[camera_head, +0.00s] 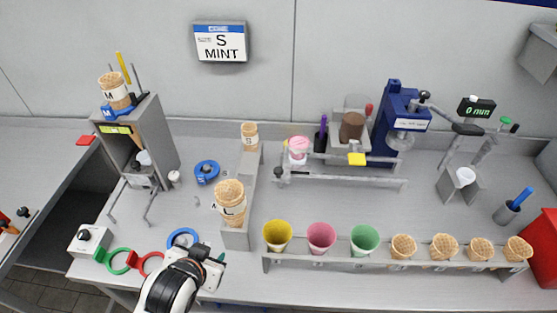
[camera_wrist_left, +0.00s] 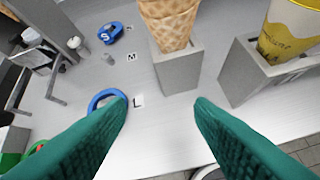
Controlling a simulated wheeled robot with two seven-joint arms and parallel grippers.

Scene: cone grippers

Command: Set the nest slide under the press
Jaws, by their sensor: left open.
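The blue press (camera_head: 388,125) stands at the back right of the bench, with a pale round head (camera_head: 407,139) on its front. Grey rails (camera_head: 345,182) run left to right in front of it, with a dark knob (camera_head: 279,172) at their left end. What seems to be the nest slide, holding a pink-topped cup (camera_head: 298,146), is at the rails' left end, apart from the press head. My left gripper (camera_head: 221,257) is at the front left, far from the slide. In the left wrist view its teal fingers (camera_wrist_left: 160,112) are apart and empty. My right gripper is out of view.
A cone marked L (camera_head: 231,198) stands on a grey stepped holder (camera_head: 236,238) beside my left gripper. Yellow (camera_head: 277,233), pink (camera_head: 321,236) and green (camera_head: 364,237) cups and several cones stand in the front rack. Coloured rings (camera_head: 152,262) lie left. Bench between rails and rack is clear.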

